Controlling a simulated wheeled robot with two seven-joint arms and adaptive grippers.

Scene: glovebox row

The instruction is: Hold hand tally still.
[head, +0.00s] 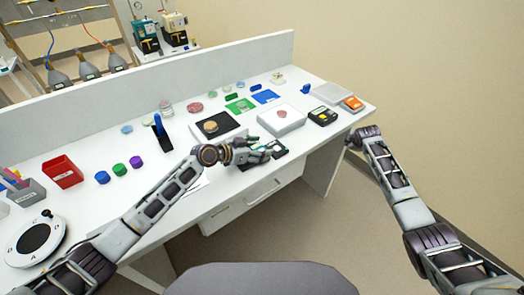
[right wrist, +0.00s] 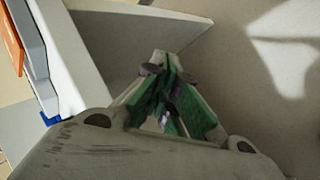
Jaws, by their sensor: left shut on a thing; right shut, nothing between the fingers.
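My left gripper (head: 264,153) is low over the front edge of the white bench, right of its middle. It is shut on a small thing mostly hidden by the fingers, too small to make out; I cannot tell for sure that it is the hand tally. A dark flat item (head: 279,148) shows right at its fingertips. My right gripper (head: 354,136) is by the bench's right end, apart from the things on it. In the right wrist view its green-padded fingers (right wrist: 167,72) are shut with nothing between them.
Behind the left gripper are a black pad (head: 222,118) with a tan disc and a white device (head: 282,120) with a pink disc. A black and yellow device (head: 323,116) and an orange one (head: 352,103) stand at right. A blue upright item (head: 158,125) stands left.

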